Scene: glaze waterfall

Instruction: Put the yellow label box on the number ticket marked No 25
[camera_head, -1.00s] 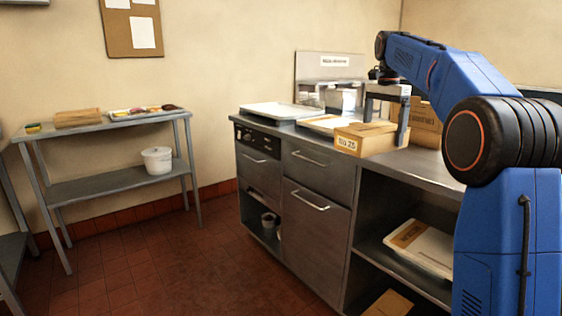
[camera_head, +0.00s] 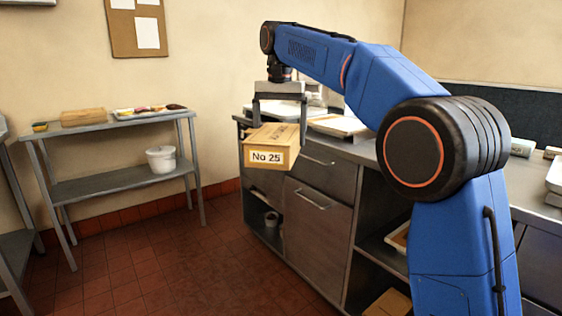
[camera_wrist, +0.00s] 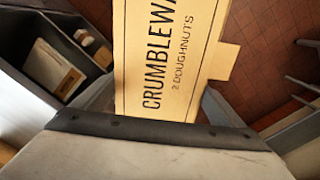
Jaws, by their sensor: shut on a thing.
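My gripper (camera_head: 278,122) is shut on a tan cardboard box (camera_head: 262,138), its fingers at the box's two sides. A white ticket reading "No 25" (camera_head: 266,157) is on the box's near face. The box is held in the air in front of the counter's left end. In the wrist view, the box's top (camera_wrist: 165,60) reads "CRUMBLEWA…" and "2 DOUGHNUTS", and a tan tab (camera_wrist: 220,62) sticks out at its right. I cannot make out a yellow label on the held box. No separate No 25 ticket shows.
A grey side table (camera_head: 112,124) at the left holds a tan box (camera_head: 83,117), a small yellow-green item (camera_head: 40,127) and a tray of food (camera_head: 148,111). A white tub (camera_head: 160,159) is on its lower shelf. Red floor (camera_head: 150,260) lies clear between table and counter (camera_head: 320,215).

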